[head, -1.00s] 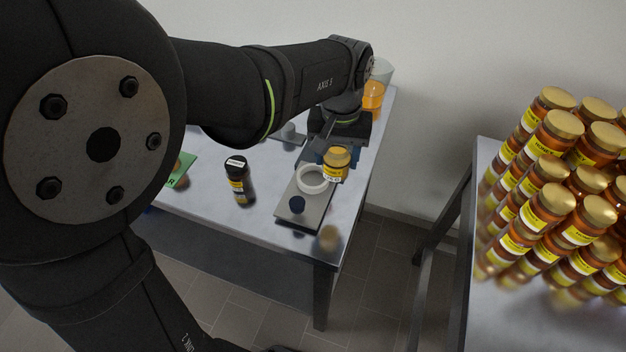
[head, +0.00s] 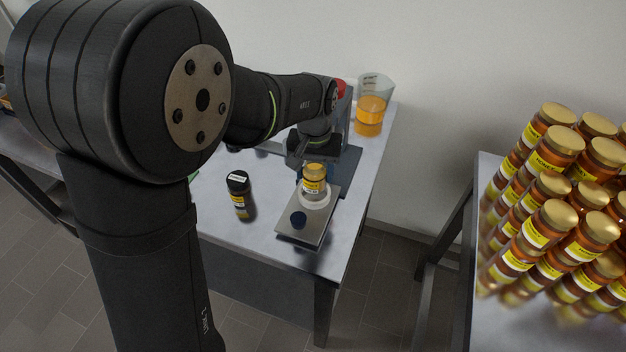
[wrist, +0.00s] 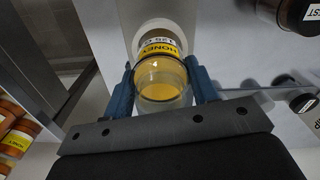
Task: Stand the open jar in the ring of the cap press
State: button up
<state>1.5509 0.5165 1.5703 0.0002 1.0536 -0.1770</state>
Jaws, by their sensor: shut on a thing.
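My gripper (head: 312,163) is shut on the open jar (head: 314,186), a small clear jar with amber honey and a yellow and white label. It holds the jar upright over the white ring (head: 317,203) of the cap press (head: 297,231), a grey plate with a dark blue knob. In the wrist view the blue fingers (wrist: 163,88) grip both sides of the jar (wrist: 162,72), and part of the ring (wrist: 152,24) shows beyond its label. The jar hides part of the ring; I cannot tell whether its base is inside or just above.
A dark jar with a black lid (head: 240,196) stands left of the press. A beaker of orange liquid (head: 372,100) stands at the back of the table. Several gold-lidded honey jars (head: 552,185) crowd a separate table at right. Bare tabletop (head: 272,195) lies between dark jar and press.

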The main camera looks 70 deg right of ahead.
aim_at(315, 182)
jog(key=shift+f, duration=2)
jog(key=shift+f, duration=0.15)
jog(key=o, duration=1.1)
notch_tip(315, 182, up, 12)
jog(key=shift+r, duration=0.2)
